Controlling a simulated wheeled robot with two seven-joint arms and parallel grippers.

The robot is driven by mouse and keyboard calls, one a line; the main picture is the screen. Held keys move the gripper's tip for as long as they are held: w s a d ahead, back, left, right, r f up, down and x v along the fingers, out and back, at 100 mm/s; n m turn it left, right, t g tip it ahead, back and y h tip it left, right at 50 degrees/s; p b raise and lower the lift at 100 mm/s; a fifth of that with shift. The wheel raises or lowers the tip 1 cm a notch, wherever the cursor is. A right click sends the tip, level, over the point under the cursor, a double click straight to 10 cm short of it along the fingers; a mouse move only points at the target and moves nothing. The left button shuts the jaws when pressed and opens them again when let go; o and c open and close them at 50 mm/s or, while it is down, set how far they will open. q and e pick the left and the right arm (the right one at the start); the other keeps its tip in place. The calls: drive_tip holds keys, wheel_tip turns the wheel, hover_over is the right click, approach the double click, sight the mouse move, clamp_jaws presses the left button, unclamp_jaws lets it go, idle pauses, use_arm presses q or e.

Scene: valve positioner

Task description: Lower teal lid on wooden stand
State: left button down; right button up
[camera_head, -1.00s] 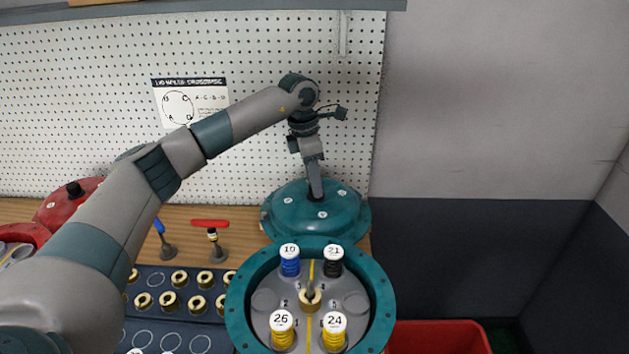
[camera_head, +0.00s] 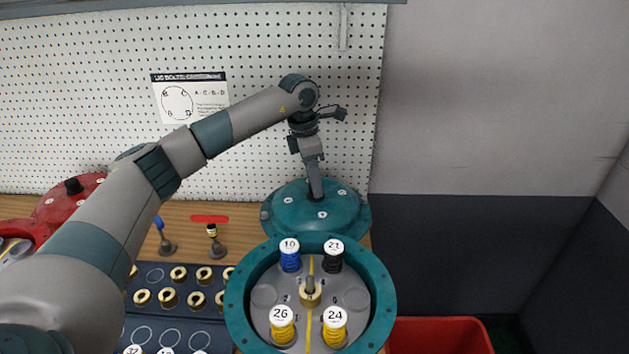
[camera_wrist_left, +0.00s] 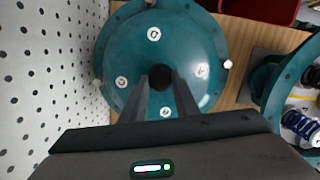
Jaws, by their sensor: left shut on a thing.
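The teal lid (camera_head: 335,215) is a round dome with several pale round marks and a dark knob in the middle. It is at the back of the bench, behind the open teal housing (camera_head: 236,310). My left gripper (camera_head: 316,194) reaches down from above and is shut on the lid's knob. In the left wrist view the two fingers (camera_wrist_left: 160,88) close on the dark knob of the lid (camera_wrist_left: 125,62). The wooden stand is not clearly visible; the lid covers what is under it, so I cannot tell whether the lid touches it. My right gripper is not in view.
The open housing holds blue, black and yellow springs with numbered caps around a brass centre post (camera_head: 310,292). A red lid (camera_head: 75,200) is at the left. A dark tray (camera_head: 150,315) holds brass rings. A red bin (camera_head: 440,335) is at the lower right. A pegboard (camera_head: 260,60) stands behind.

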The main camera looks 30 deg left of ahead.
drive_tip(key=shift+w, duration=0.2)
use_arm(q)
drive_tip(key=c, duration=1.3)
unclamp_jaws()
drive_tip(key=shift+s+f, duration=0.1)
drive_tip(key=shift+f, duration=0.05)
drive_tip(key=shift+r+b, duration=0.4)
drive_tip(key=shift+r, duration=0.4)
drive_tip(key=shift+s+a+r+b, duration=0.2)
drive_tip(key=shift+r+b, duration=0.3)
drive_tip(key=shift+r, duration=1.3)
drive_tip(key=shift+s+a+r+b, duration=0.2)
drive_tip(key=shift+r+b, duration=0.3)
drive_tip(key=shift+r, duration=1.25)
drive_tip(key=shift+s+a+r+b, duration=0.2)
drive_tip(key=shift+r+b, duration=0.3)
drive_tip(key=shift+r, duration=1.3)
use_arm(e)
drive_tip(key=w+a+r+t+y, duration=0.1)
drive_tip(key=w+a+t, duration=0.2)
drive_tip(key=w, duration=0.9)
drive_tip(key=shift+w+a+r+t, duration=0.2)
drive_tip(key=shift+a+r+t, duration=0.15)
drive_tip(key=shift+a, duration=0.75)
use_arm(q)
drive_tip(key=shift+f, duration=0.1)
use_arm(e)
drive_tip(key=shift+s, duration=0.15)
